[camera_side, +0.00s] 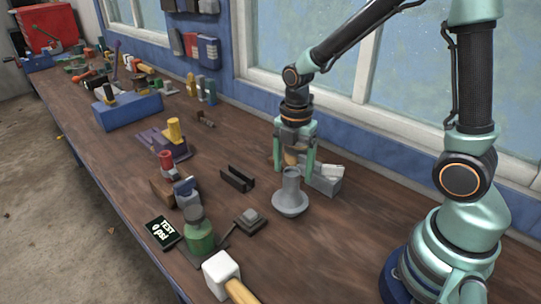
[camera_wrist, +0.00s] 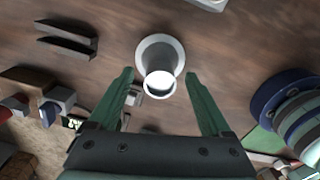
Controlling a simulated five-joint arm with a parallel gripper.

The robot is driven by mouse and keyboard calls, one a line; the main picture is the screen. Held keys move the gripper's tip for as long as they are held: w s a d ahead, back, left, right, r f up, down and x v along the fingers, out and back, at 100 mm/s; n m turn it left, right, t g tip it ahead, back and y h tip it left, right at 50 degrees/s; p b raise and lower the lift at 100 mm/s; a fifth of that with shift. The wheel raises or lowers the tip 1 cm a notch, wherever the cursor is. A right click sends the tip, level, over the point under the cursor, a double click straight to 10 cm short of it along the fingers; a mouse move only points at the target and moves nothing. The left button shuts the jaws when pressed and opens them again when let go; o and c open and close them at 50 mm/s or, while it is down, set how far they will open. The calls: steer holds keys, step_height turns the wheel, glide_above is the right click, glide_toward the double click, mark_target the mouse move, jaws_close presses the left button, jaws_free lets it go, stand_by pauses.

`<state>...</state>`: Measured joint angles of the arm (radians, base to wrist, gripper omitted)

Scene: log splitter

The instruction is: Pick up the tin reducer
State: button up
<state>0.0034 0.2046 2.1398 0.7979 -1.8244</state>
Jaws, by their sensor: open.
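The tin reducer (camera_side: 290,199) is a grey, funnel-like piece standing upright on the wooden bench, wide flange down and narrow neck up. My gripper (camera_side: 295,168) hangs just behind it in the side view, pointing down, with its two green fingers apart. In the wrist view the reducer (camera_wrist: 160,52) shows its round flange and open neck, centred ahead of the spread fingertips of my gripper (camera_wrist: 159,75). Nothing is held between the fingers. I cannot tell from these views how high the fingertips are relative to the neck.
A grey block with a white top (camera_side: 325,179) stands close behind and right of the reducer. A dark slotted bracket (camera_side: 237,179) and a small dark-based block (camera_side: 250,219) lie to its left. A green jar (camera_side: 199,235) and white mallet (camera_side: 221,274) are nearer the front edge.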

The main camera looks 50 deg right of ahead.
mark_target(292, 187)
steer(key=shift+s+a+f, duration=0.1)
steer(key=shift+f, duration=3.1)
jaws_close()
step_height(292, 187, up, 20)
steer(key=w+d+m, duration=0.5)
steer(key=w+d, duration=0.5)
steer(key=d, duration=0.5)
steer(key=shift+d, duration=0.3)
steer(key=shift+w+r, duration=0.1)
